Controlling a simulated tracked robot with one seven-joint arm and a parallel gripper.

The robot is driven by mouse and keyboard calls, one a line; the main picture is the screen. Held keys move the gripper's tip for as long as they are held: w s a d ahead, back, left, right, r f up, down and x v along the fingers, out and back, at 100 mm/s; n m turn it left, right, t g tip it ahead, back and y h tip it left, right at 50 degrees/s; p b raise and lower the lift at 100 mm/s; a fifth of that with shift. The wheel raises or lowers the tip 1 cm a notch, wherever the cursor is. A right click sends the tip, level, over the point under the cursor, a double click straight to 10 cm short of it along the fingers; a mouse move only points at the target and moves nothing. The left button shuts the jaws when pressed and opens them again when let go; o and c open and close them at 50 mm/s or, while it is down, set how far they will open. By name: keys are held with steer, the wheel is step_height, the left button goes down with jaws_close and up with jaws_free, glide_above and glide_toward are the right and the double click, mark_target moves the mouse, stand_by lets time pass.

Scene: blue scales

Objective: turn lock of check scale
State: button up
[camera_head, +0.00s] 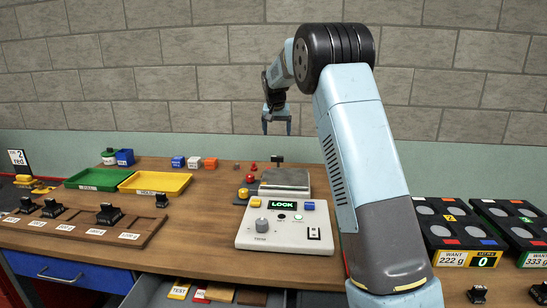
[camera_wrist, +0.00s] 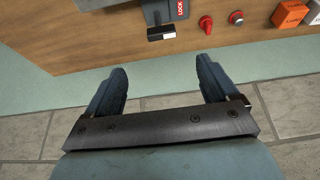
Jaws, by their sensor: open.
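The check scale (camera_head: 285,239) is a pale console on the bench, with a green display reading LOCK and a grey weighing plate (camera_head: 285,178) behind it. A small black lever (camera_head: 277,159) stands behind the plate. In the wrist view, a dark lever with a pale edge (camera_wrist: 161,33) lies beside a red LOCK label (camera_wrist: 180,9) near the bench's back edge. My gripper (camera_head: 277,129) is open and empty, pointing down above the back of the bench. In the wrist view its two fingers (camera_wrist: 161,66) are apart, and the lever appears beyond the gap between them, not touched.
Red knobs (camera_wrist: 206,23) and orange and white blocks (camera_wrist: 289,14) lie beside the lever. Green (camera_head: 97,179) and yellow (camera_head: 155,183) trays stand at left. Black weight racks (camera_head: 455,232) are at right. A brick wall (camera_head: 185,62) rises behind the bench.

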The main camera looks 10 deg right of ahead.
steer(key=x, duration=1.5)
steer(key=shift+w+r, duration=0.1)
steer(key=shift+w, duration=0.25)
